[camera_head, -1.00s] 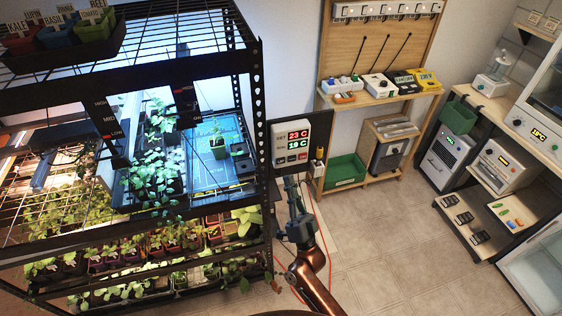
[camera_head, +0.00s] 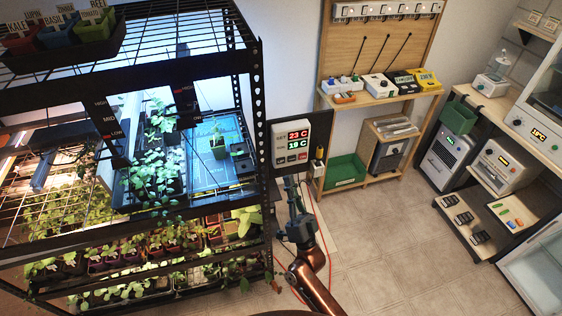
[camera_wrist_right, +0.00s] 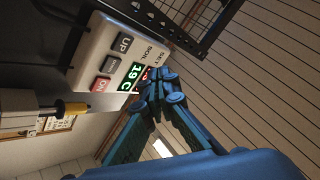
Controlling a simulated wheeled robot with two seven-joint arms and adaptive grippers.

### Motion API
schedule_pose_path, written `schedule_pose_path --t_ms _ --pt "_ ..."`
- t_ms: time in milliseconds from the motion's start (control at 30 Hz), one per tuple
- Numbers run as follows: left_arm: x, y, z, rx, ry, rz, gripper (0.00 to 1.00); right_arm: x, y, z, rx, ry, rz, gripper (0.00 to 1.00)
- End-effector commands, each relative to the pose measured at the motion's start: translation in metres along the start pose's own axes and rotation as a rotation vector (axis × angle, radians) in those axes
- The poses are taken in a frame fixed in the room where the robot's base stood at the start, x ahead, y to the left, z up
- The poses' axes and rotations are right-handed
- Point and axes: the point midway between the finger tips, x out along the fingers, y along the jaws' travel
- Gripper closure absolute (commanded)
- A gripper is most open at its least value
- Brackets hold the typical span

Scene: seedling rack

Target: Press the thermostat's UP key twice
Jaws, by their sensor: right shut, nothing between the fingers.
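The thermostat (camera_head: 283,133) is a pale box on a dark panel beside the rack post, with a red "23 C" above a green "19 C". In the right wrist view, the thermostat (camera_wrist_right: 92,48) shows a dark UP key (camera_wrist_right: 125,42), a dark middle key (camera_wrist_right: 111,64) and a red ON key (camera_wrist_right: 100,84). My right gripper (camera_head: 290,181) is shut and empty, just below the thermostat in the head view. In the wrist view its fingertips (camera_wrist_right: 160,84) overlap the display's edge, apart from the UP key in the picture; the depth gap cannot be told. My left gripper is out of view.
The black rack (camera_head: 258,120) with seedlings stands close on the left. A yellow-tipped fitting (camera_wrist_right: 75,108) sticks out near the keys. A wooden shelf unit (camera_head: 325,100) stands to the right. Floor in front is clear.

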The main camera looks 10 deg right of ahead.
Motion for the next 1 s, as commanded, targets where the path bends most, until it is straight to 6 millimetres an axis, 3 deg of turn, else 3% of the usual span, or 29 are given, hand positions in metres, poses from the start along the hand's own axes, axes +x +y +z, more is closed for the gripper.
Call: schedule_pose_path --t_ms 267,433,800,1000 --pt "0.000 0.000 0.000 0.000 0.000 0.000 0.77 0.000 0.000 0.000 0.008 0.000 -0.001 1.00" --pt "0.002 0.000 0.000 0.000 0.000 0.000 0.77 -0.003 -0.001 -0.004 0.154 -0.003 -0.009 1.00" --pt "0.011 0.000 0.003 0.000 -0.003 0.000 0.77 -0.017 -0.014 -0.015 1.003 -0.047 -0.025 1.00" --pt "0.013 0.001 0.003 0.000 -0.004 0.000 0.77 -0.024 -0.018 -0.017 1.351 -0.072 -0.010 1.00"
